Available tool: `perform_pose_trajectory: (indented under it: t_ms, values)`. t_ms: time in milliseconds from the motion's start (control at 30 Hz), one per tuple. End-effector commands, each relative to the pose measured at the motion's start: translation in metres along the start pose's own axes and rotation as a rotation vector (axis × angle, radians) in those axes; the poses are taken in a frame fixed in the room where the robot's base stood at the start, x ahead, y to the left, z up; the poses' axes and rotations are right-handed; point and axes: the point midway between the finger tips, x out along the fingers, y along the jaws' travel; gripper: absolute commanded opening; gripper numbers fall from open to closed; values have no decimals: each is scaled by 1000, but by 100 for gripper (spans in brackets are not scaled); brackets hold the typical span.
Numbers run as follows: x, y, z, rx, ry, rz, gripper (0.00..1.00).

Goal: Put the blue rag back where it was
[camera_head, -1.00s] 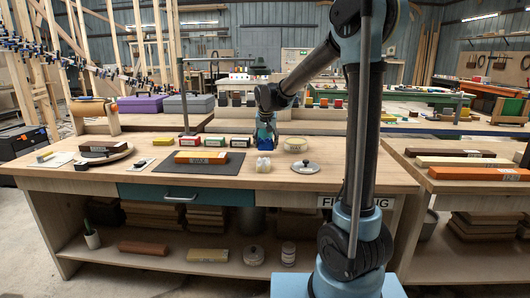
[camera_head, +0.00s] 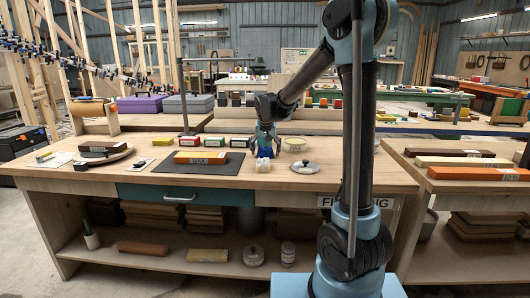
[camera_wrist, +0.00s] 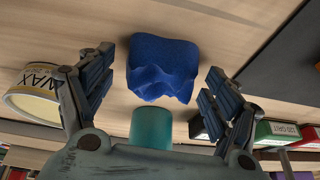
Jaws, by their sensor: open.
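The blue rag (camera_wrist: 162,68) lies crumpled on the wooden tabletop in the wrist view, between and just beyond my spread fingers. My gripper (camera_wrist: 162,75) is open, with a gap between each finger and the rag. In the head view, my gripper (camera_head: 267,138) points down over the workbench (camera_head: 300,181), with the blue rag (camera_head: 266,152) showing small under it and partly hidden by the fingers. A white crumpled item (camera_head: 264,173) sits just in front of it.
A wax tin (camera_wrist: 36,92) stands left of my fingers in the wrist view, and boxes (camera_wrist: 275,134) stand to the right. In the head view, a pale tin (camera_head: 295,144) and a grey round lid (camera_head: 305,167) are to the right. A dark mat (camera_head: 183,167) lies left.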

Motion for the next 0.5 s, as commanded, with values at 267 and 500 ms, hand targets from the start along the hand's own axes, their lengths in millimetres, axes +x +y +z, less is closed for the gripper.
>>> perform_pose_trajectory:
  t_ms: [267,500]
  values:
    - [-10,-1,0,-1,0,0,82]
    - [-48,-1,0,-1,0,-1,82]
